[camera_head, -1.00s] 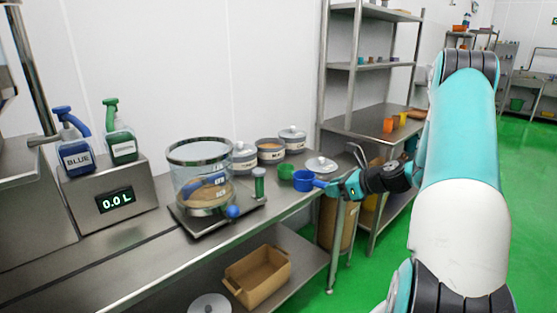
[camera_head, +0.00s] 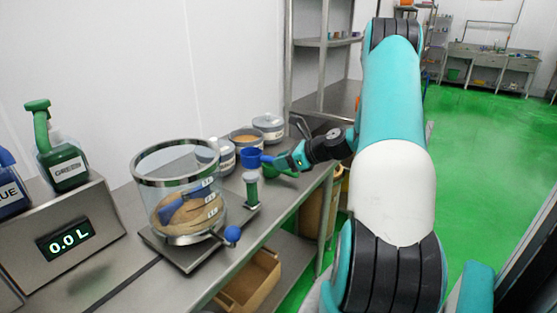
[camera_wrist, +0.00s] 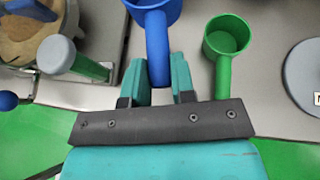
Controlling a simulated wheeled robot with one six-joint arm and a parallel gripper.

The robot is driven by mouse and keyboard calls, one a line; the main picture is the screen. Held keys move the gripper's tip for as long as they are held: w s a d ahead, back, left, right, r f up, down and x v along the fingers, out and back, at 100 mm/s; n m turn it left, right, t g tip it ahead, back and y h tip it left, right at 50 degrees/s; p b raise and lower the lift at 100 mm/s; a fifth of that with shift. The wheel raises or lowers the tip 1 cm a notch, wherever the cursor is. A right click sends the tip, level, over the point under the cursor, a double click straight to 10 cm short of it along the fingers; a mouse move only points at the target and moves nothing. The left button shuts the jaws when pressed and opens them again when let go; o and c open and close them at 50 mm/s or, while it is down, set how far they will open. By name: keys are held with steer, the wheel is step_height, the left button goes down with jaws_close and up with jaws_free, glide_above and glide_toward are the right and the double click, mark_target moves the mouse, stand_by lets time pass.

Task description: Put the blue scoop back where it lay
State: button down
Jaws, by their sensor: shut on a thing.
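The blue scoop (camera_head: 251,157) is held by its handle, with its cup toward the containers at the back of the bench. My gripper (camera_head: 284,163) is shut on that handle. In the wrist view the blue scoop (camera_wrist: 157,45) sits between the two fingers of my gripper (camera_wrist: 160,75), its cup cut off by the top edge. A green scoop (camera_wrist: 226,42) lies just right of it there, cup away from me. I cannot tell the blue scoop's height above the bench.
A clear vessel with brown powder (camera_head: 180,195) stands on the steel bench at left, beside a post with a green body (camera_head: 251,188). A grey round lid (camera_wrist: 305,75) lies at right in the wrist view. A cardboard box (camera_head: 250,285) is below.

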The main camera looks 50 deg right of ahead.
steer(key=b, duration=0.6)
glide_above(282, 194)
steer(key=shift+s+f, duration=0.1)
steer(key=shift+f, duration=4.05)
steer(key=shift+c, duration=1.4)
jaws_free()
steer(key=shift+r, duration=0.1)
